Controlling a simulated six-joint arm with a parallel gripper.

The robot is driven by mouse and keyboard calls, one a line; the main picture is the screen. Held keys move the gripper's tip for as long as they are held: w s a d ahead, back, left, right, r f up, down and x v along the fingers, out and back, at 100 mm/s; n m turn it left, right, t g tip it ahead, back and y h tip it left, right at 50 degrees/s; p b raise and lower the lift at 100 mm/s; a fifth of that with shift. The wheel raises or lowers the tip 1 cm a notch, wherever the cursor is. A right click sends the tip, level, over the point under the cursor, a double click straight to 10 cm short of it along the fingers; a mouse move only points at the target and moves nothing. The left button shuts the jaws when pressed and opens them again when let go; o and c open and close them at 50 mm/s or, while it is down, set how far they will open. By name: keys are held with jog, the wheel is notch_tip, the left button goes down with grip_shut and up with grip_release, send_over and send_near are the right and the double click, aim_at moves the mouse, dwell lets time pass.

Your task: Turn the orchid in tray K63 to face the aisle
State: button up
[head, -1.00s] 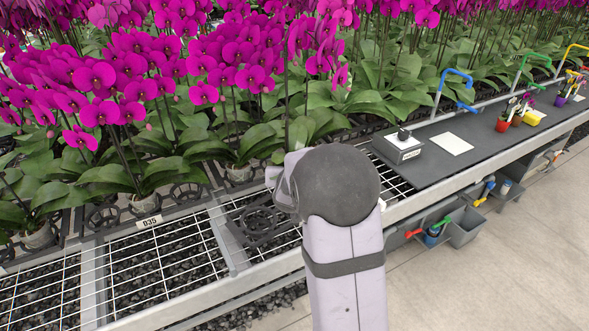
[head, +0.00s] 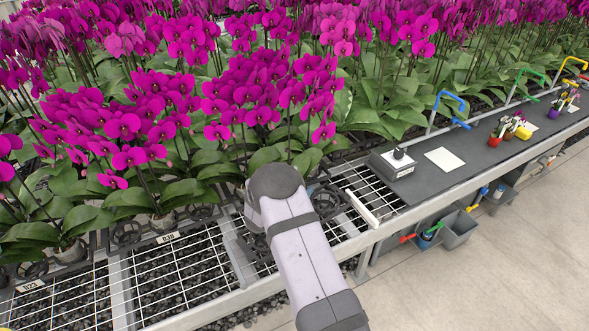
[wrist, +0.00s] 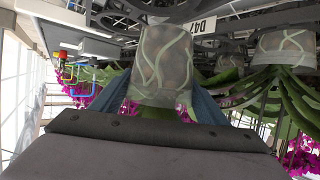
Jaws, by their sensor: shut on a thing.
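In the wrist view, my gripper (wrist: 166,98) is shut on a clear orchid pot (wrist: 165,62); pale roots show through its wall. Its fingers lie on either side of the pot. The wrist picture looks upside down. In the head view, my arm covers the gripper and the held pot. Several magenta orchids (head: 270,95) stand behind my arm; I cannot tell which blooms belong to the held pot or which way it faces. No tray label K63 is readable.
Neighbouring pots, one clear (wrist: 285,45), stand close in black trays. A wire-mesh bench (head: 175,275) lies at front left. A grey work surface (head: 470,150) holds a white-and-grey box (head: 392,163) and a white card (head: 445,159). The aisle floor (head: 500,260) is clear.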

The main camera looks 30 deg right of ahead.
jog(key=shift+s+a+f+m+g+h+p, duration=0.1)
jog(key=shift+s+f+m+g+h+p, duration=0.3)
jog(key=shift+s+p, duration=0.65)
jog(key=shift+s+a+f+m+g+h+p, duration=0.1)
jog(key=shift+s+f+m+g+h+p, duration=0.35)
jog(key=shift+p, duration=0.85)
jog(key=shift+s+f, duration=0.1)
jog(key=shift+s, duration=0.05)
jog(key=shift+f, duration=0.15)
jog(key=shift+f+b, duration=1.8)
jog(key=shift+f, duration=0.2)
jog(key=shift+r, duration=0.15)
notch_tip(320, 180, up, 8)
jog(key=b, duration=0.3)
jog(key=shift+f, duration=0.25)
jog(key=shift+r+b, duration=0.3)
jog(key=shift+r, duration=0.35)
jog(key=shift+f+p, duration=1.1)
jog(key=shift+f, duration=3.9)
jog(key=shift+f, duration=0.1)
